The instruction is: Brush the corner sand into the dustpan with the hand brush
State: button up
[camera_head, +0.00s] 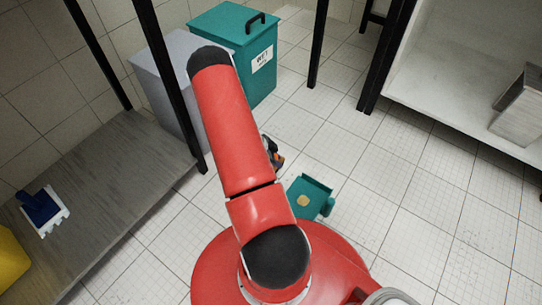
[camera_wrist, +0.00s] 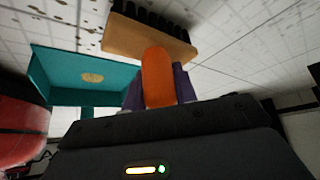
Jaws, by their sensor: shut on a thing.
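My gripper (camera_wrist: 158,88) is shut on the orange handle of the hand brush (camera_wrist: 150,36). The brush has a wooden block with black bristles, seen at the top of the wrist view. The teal dustpan (camera_wrist: 62,66) lies on the tiled floor beside the brush, with a small patch of tan sand (camera_wrist: 92,78) in it. The dustpan (camera_head: 321,189) and the sand patch (camera_head: 303,200) also show in the head view. Dark brown specks (camera_wrist: 62,16) lie on the floor near the bristles. In the head view my arm mostly hides the gripper and brush.
A teal lidded bin (camera_head: 232,42) labelled WET and a grey bin (camera_head: 172,75) stand at the back. A grey shelf (camera_head: 110,175) at left holds a blue and white tool (camera_head: 42,210) and a yellow object (camera_head: 10,262). Black posts stand nearby. Floor at right is open.

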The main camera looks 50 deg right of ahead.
jog(key=shift+s, duration=0.2)
jog(key=shift+s+d+b, duration=0.15)
jog(key=shift+s+b, duration=0.25)
jog(key=shift+s, duration=1.1)
jog(key=shift+s+d+b, duration=0.15)
jog(key=shift+s+b, duration=0.2)
jog(key=shift+s, duration=1.15)
notch_tip(320, 180, up, 3)
jog(key=p, duration=0.3)
jog(key=shift+f, duration=0.1)
